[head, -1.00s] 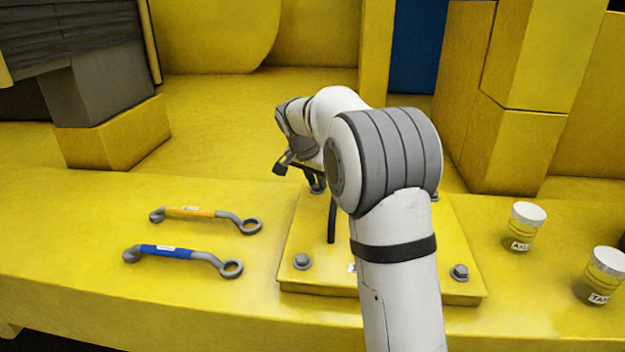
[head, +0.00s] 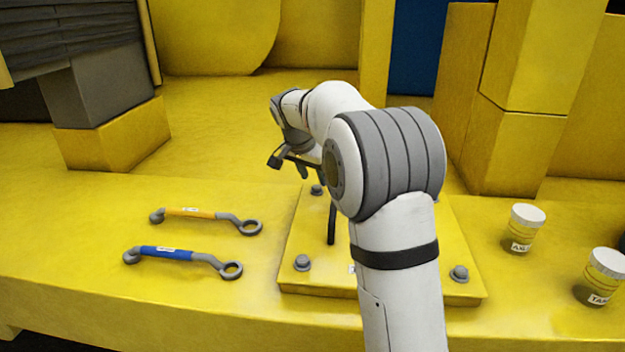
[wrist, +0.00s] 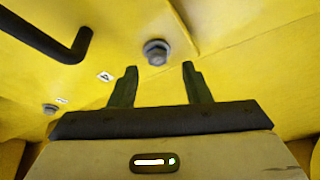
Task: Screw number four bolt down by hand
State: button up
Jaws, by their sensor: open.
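The bolt (wrist: 156,52) by my gripper is a grey hex bolt with a washer, standing in the yellow plate. A small white label (wrist: 105,77) near it seems to read 4. In the head view this bolt (head: 317,190) is at the plate's back left corner. My gripper (wrist: 160,70) is open and empty, its two dark fingers apart. The bolt shows beyond the fingertips, roughly centred between them, and is not gripped. In the head view my gripper (head: 303,170) is just above and left of the bolt. How far the bolt is screwed in I cannot tell.
The yellow plate (head: 385,278) has front bolts at left (head: 302,263) and right (head: 460,273), and a black bar handle (head: 332,222). Orange (head: 190,212) and blue (head: 167,252) wrenches lie left. White-lidded jars (head: 525,225) stand right. My arm hides part of the plate.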

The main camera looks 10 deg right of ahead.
aim_at(308, 198)
jog(key=v, duration=0.5)
jog(key=shift+r, duration=0.15)
jog(key=s+n, duration=0.1)
jog(key=s, duration=0.4)
jog(key=s+d+n+y+p, duration=0.1)
jog(key=s+n, duration=0.1)
jog(key=s, duration=0.3)
jog(key=s+d+n, duration=0.1)
jog(key=s, duration=0.5)
jog(key=shift+y, duration=0.4)
jog(key=s+f+n, duration=0.1)
jog(key=s, duration=0.3)
jog(key=s+f+n+p, duration=0.1)
jog(key=s, duration=0.3)
jog(key=s+f+n+y, duration=0.1)
jog(key=s, duration=0.3)
jog(key=shift+f+g, duration=0.3)
jog(key=shift+f, duration=0.05)
jog(key=s+f+n, duration=0.2)
jog(key=s+f, duration=0.2)
jog(key=s, duration=0.3)
jog(key=shift+s+y+p, duration=0.3)
jog(key=shift+s+p, duration=0.05)
